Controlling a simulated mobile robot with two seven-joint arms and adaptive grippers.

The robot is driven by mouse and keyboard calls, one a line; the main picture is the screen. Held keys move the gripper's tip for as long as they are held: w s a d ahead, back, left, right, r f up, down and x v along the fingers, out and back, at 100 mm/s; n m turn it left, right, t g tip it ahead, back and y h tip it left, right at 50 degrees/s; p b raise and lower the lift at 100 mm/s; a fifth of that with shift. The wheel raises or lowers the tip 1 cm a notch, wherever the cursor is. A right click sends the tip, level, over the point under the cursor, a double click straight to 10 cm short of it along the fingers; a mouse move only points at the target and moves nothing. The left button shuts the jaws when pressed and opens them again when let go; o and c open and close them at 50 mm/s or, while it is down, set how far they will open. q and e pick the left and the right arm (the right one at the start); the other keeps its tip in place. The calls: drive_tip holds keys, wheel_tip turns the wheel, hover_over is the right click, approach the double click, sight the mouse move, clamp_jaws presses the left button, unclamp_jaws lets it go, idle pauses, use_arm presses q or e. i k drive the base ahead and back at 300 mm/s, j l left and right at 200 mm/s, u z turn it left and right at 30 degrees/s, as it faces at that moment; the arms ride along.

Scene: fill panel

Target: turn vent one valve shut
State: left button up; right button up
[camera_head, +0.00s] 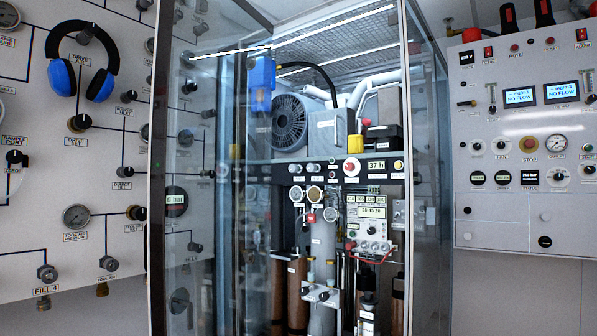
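I cannot pick out the vent one valve by its label; most small labels are too blurred to read. The left wall panel (40,235) carries several black valve knobs, such as one upper knob (127,97), one middle knob (123,171) and one lower knob (137,213). Grey hexagonal fittings sit lower down, one of them (47,272) above a "FILL 4" label. More knobs, including one at lower right (195,247), show through or reflect in the cabinet's glass. Neither of my grippers is in view.
Blue headphones (82,62) hang on the left panel. A tall glass-sided cabinet (157,120) stands in the middle, partly covering that panel, with gauges and a compressor (289,123) inside. A right wall panel (480,225) has "NO FLOW" displays and a red stop button (529,144).

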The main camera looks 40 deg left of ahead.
sight(293, 168)
drive_tip(key=u, duration=1.2)
